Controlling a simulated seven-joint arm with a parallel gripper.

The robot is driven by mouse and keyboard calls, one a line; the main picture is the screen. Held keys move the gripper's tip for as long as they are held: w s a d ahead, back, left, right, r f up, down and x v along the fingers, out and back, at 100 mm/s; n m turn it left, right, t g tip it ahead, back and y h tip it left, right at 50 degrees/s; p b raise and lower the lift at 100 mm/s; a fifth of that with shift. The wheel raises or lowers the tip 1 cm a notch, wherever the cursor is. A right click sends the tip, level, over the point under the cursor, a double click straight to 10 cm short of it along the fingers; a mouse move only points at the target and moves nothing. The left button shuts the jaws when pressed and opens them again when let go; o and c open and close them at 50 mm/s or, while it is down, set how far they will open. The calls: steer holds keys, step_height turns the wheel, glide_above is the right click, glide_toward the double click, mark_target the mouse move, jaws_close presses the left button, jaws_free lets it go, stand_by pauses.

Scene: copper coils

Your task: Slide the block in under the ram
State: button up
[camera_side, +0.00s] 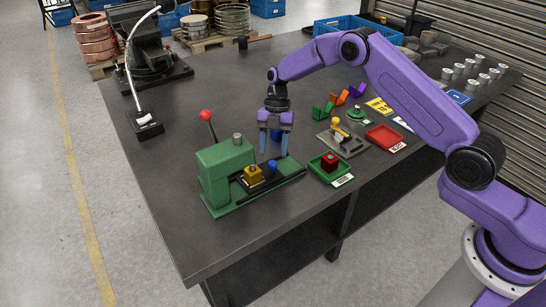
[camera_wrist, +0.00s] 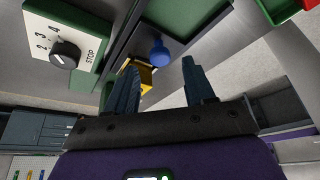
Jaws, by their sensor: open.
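The green press (camera_side: 224,170) stands on the dark bench with a red-balled lever (camera_side: 206,115) and a grey ram top (camera_side: 237,139). A yellow block (camera_side: 253,175) sits on the press's dark track, just right of the green head; the wrist view shows it partly behind a finger (camera_wrist: 147,78). A blue knob (camera_side: 272,166) stands beside the block on the track, also in the wrist view (camera_wrist: 159,52). My gripper (camera_side: 273,153) is open and empty, pointing down above the track's right part. The ram's lower end is hidden.
A green tray (camera_side: 321,176) with a red block lies right of the press. Beyond are a grey fixture (camera_side: 342,142), a red tray (camera_side: 384,138) and coloured brackets. The front bench corner is clear.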

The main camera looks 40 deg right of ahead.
mark_target(273, 162)
steer(key=shift+x, duration=1.7)
jaws_close()
steer(key=shift+a, duration=2.1)
steer(key=shift+c, duration=0.5)
jaws_free()
steer(key=shift+a, duration=0.1)
steer(key=shift+o, duration=0.5)
steer(key=shift+r, duration=0.1)
